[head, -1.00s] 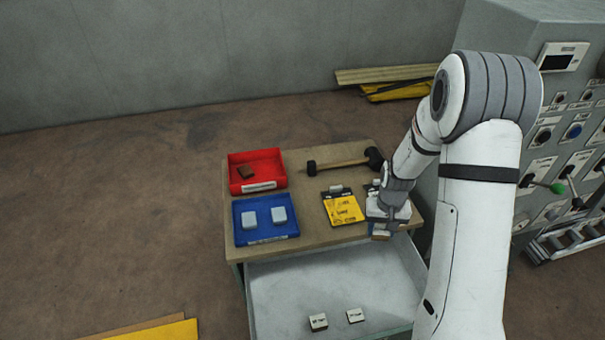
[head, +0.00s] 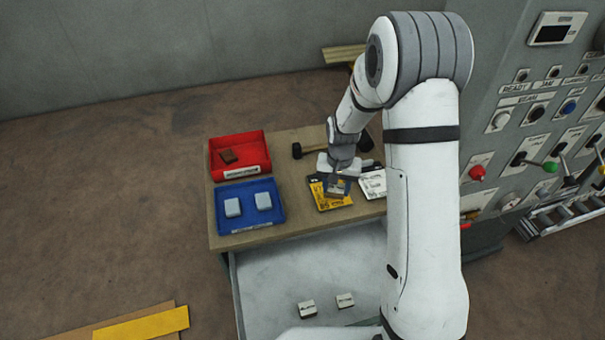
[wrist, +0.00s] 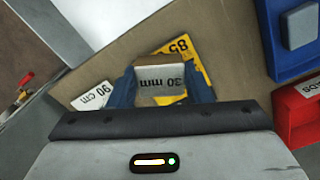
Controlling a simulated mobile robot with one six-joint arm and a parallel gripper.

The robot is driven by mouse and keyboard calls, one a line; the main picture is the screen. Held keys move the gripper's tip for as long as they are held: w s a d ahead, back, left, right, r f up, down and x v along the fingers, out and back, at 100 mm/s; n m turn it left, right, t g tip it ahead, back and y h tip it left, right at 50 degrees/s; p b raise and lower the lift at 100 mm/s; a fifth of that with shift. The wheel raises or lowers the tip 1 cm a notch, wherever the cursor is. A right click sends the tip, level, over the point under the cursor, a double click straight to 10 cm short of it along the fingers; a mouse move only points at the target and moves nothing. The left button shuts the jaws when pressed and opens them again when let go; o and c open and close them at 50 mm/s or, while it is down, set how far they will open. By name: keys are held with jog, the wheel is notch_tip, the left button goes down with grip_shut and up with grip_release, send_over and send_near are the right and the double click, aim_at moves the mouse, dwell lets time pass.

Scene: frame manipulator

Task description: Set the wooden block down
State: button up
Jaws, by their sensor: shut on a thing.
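The wooden block (wrist: 160,84) is between the blue fingers of my gripper (wrist: 163,90) in the wrist view, with a pale face marked "30 mm". In the head view my gripper (head: 338,186) is shut on the block over the yellow card (head: 324,201). The yellow card also shows behind the block in the wrist view (wrist: 192,68). I cannot tell whether the block touches the card or hangs above it.
A white card (head: 373,184) lies just right. A blue tray (head: 245,222) with two grey-blue blocks and a red tray (head: 255,152) with a brown block stand left. A mallet (head: 308,151) lies behind. An open drawer (head: 270,275) in front holds two small white blocks.

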aim_at(296, 205)
jog(key=w+a+r+m+b, duration=0.2)
jog(key=a+m, duration=0.2)
jog(key=a, duration=0.7)
jog(key=f+p, duration=0.1)
jog(key=f, duration=0.3)
jog(key=f+p, duration=0.1)
jog(key=f, duration=0.3)
jog(key=shift+a+f, duration=0.2)
jog(key=shift+f, duration=0.5)
jog(key=shift+f+b, duration=0.25)
jog(key=shift+b, duration=0.05)
jog(key=o, duration=1)
jog(key=shift+r, duration=0.1)
